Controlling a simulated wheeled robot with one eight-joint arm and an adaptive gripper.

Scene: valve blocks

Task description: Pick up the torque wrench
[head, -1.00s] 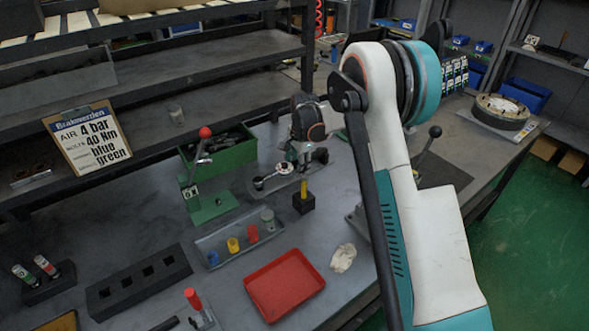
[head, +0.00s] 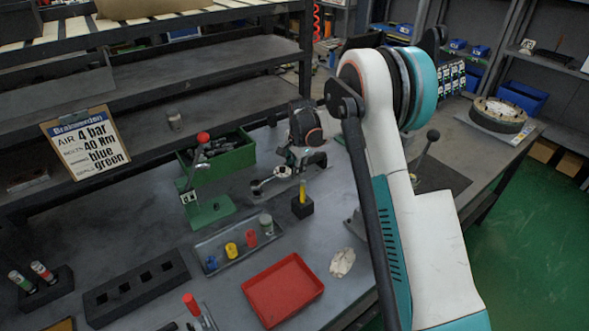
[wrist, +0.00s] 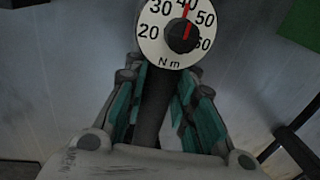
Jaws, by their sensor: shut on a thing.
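The torque wrench has a round white dial (wrist: 180,35) marked in N m, its red pointer near 40. Its dark handle (wrist: 157,108) runs down between the teal-lined fingers of my gripper (wrist: 158,100) in the wrist view, and the fingers are shut on it. In the head view the wrench (head: 272,178) shows its ring-shaped head to the left of my gripper (head: 303,163). The wrench is over or on the bench behind the block with the yellow piece; I cannot tell whether it is clear of the surface. Part of the handle is hidden by my gripper.
A black block with a yellow piece (head: 302,206) stands just in front. A green bin (head: 222,160) and a green lever stand (head: 207,208) are to the left. A grey tray (head: 224,262) with coloured pieces and a red tray (head: 283,290) lie nearer. A clipboard (head: 85,143) leans behind.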

